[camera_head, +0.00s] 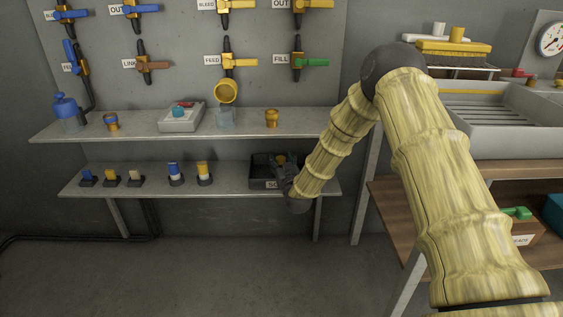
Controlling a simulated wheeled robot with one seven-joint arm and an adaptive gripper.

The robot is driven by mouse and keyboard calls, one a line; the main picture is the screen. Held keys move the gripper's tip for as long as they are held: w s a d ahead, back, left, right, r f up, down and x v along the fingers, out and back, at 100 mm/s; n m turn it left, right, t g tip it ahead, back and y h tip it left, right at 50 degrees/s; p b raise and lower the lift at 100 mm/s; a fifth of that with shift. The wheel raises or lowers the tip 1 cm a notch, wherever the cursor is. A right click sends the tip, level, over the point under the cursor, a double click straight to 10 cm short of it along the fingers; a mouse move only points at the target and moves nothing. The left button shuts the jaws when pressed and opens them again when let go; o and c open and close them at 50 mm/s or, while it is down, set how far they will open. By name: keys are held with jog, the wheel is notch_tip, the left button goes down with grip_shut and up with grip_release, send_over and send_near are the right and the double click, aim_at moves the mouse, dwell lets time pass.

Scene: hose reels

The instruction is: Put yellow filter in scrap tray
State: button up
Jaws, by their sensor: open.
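A black scrap tray (258,184) sits at the right end of the lower shelf, its label partly hidden by my gripper. My gripper (283,168) is open at the right part of this tray, with its fingers over or inside it. A small yellow piece (280,159) shows in the tray beside the fingers. It may be the yellow filter, but it is too small and covered to be sure. I cannot tell whether the fingers touch it.
Blue, yellow, tan and blue-white pieces in dark holders (111,181) line the lower shelf's left. The upper shelf (300,127) overhangs and carries a grey box (181,120) and small fittings. A shelf post stands right of my gripper. The floor in front is clear.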

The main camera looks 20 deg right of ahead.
jog(key=shift+r, duration=0.15)
jog(key=s+p, duration=0.3)
jog(key=s, duration=0.9)
jog(key=s+a+f+g+y, duration=0.1)
jog(key=s+a+f+g, duration=0.25)
jog(key=s+f, duration=0.75)
jog(key=s+a+f+g+y, duration=0.1)
jog(key=s+a+f+g, duration=0.3)
jog(key=s+f, duration=0.7)
jog(key=s+f+g, duration=0.2)
jog(key=s+g, duration=0.1)
jog(key=s, duration=0.7)
jog(key=s+d+f+g, duration=0.1)
jog(key=s+g, duration=0.3)
jog(key=s, duration=0.6)
jog(key=s+f+g, duration=0.3)
jog(key=s+f, duration=0.1)
jog(key=s, duration=0.7)
jog(key=shift+d+h, duration=0.4)
